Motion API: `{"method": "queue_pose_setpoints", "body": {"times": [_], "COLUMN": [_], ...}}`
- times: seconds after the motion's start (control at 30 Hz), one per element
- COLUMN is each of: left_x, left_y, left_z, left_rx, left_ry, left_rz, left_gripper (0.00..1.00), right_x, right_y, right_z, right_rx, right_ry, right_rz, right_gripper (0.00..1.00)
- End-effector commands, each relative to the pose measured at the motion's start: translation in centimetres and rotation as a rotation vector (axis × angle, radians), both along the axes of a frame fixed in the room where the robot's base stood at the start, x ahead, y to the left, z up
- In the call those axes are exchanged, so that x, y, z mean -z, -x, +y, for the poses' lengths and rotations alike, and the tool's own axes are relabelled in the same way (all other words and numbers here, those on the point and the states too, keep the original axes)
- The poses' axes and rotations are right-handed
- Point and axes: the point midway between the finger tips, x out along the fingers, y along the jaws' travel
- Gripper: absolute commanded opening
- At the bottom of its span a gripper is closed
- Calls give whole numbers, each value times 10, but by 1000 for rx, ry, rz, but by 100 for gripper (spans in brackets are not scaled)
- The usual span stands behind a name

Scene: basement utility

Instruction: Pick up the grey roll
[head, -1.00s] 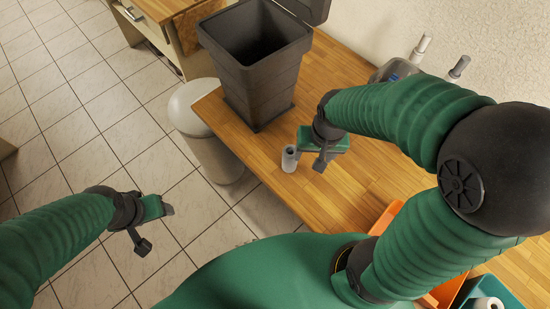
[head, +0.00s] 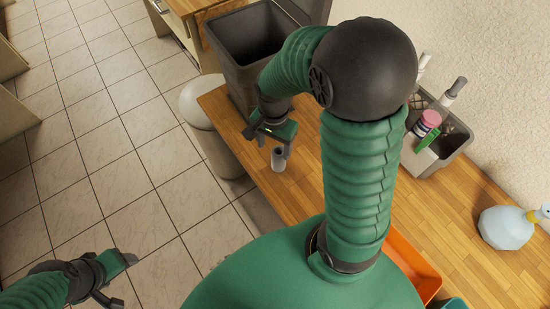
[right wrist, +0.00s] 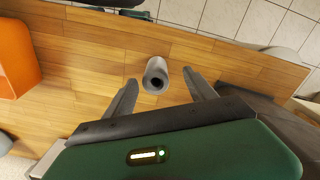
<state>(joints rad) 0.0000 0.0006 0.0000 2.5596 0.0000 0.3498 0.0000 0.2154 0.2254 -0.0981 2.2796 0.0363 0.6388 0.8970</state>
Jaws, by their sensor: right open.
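The grey roll (head: 279,158) stands upright on the wooden worktop near its front edge. In the right wrist view the roll (right wrist: 156,74) shows its end with a dark hole, in the space ahead of and between the two fingers. My right gripper (head: 269,137) is open and empty, just beside and above the roll in the head view; it also shows in the right wrist view (right wrist: 160,92). I cannot tell whether a finger touches the roll. My left gripper (head: 118,280) is over the floor at the lower left, its fingers apart with nothing between them.
A grey caddy with bottles (head: 452,140) and a spray bottle (head: 506,227) stand along the wall. An orange container (head: 412,265) is near my body. A pedal bin (head: 215,140) stands on the floor.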

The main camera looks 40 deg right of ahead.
Motion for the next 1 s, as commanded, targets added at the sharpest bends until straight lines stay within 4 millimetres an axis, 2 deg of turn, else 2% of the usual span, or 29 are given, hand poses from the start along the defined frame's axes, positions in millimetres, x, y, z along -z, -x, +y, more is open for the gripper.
{"method": "queue_pose_setpoints", "body": {"times": [0.03,0.1,0.33,0.5,0.6,0.8,1.0], "left_x": [1,1,-3,-6,-6,-6,-6], "left_y": [0,0,0,0,0,0,0], "left_z": [0,0,0,0,0,0,0], "left_rx": [0,0,0,0,0,0,0], "left_ry": [0,0,0,0,0,0,0], "left_rz": [0,0,0,0,0,0,0], "left_gripper": [64,64,64,64,64,64,64], "right_x": [13,27,52,83,92,92,92], "right_y": [2,2,3,3,2,3,2], "right_z": [0,-1,-4,-10,-10,-10,-10], "right_rx": [2,3,2,0,0,0,0], "right_ry": [-2,-2,-1,-2,0,0,0], "right_rz": [7,4,3,4,0,-2,-2], "right_gripper": [65,65,65,65,65,65,38]}}
